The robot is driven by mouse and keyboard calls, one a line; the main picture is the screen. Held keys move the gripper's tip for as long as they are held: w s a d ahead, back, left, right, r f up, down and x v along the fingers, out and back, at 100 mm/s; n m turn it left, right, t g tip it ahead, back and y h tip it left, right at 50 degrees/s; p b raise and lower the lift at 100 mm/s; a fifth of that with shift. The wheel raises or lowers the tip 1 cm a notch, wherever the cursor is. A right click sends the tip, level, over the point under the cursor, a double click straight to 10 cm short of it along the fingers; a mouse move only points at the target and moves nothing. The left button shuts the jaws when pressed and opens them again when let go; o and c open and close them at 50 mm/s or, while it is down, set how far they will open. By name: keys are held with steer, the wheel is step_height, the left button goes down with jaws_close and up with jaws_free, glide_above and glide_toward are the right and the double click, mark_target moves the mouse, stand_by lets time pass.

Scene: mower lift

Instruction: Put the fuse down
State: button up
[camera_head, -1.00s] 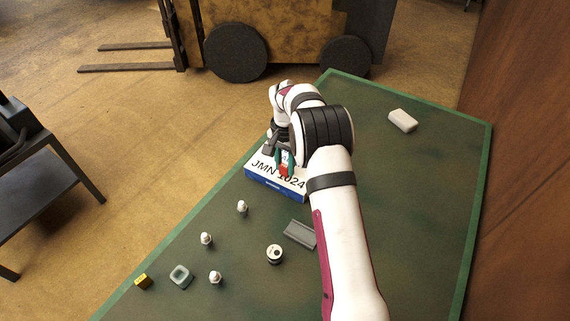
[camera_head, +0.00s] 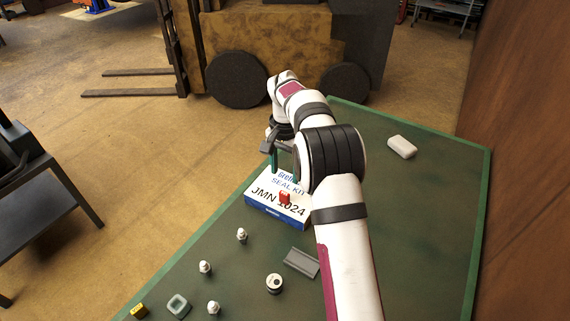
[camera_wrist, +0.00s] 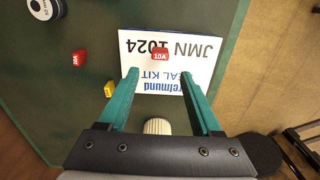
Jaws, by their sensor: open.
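A red fuse marked 10A (camera_wrist: 160,55) rests on the white top of the seal kit box (camera_wrist: 205,75). In the head view the red fuse (camera_head: 285,198) shows on the box's printed face, near the middle of the lettering. My gripper (camera_wrist: 159,73) is open, with its two teal fingers apart and nothing between their tips. In the head view my gripper (camera_head: 283,165) is above the far part of the box (camera_head: 262,205), clear of the fuse.
In the wrist view, another red fuse (camera_wrist: 78,57) and a yellow fuse (camera_wrist: 109,89) lie on the green table beside the box. Several small white bottles (camera_head: 241,235), a grey tray (camera_head: 301,262) and a round white-topped item (camera_head: 274,283) stand nearer. A white block (camera_head: 402,146) lies far right.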

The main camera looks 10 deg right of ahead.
steer(key=s+a+r+n, duration=0.1)
steer(key=s+a+r, duration=0.2)
steer(key=s+r, duration=0.85)
steer(key=s+a+f+n+y, duration=0.1)
steer(key=s+f, duration=0.1)
steer(key=s, duration=1.1)
steer(key=s+a+f+n, duration=0.1)
steer(key=s+a+f, duration=0.1)
steer(key=s, duration=1.2)
steer(key=shift+s+a+y, duration=0.25)
steer(key=shift+y, duration=0.15)
steer(key=shift+c, duration=1.1)
steer(key=w+d+r+m, duration=0.1)
steer(key=w+d, duration=0.3)
steer(key=w, duration=0.4)
steer(key=w+d+r+m, duration=0.1)
steer(key=w+d, duration=0.4)
steer(key=w, duration=0.4)
steer(key=w+d+f+m+h, duration=0.25)
steer(key=w+d+f, duration=0.45)
steer(key=w+d, duration=0.5)
steer(key=shift+m+y, duration=0.35)
steer(key=f, duration=1)
steer(key=d+f, duration=0.1)
steer(key=f, duration=0.5)
jaws_close()
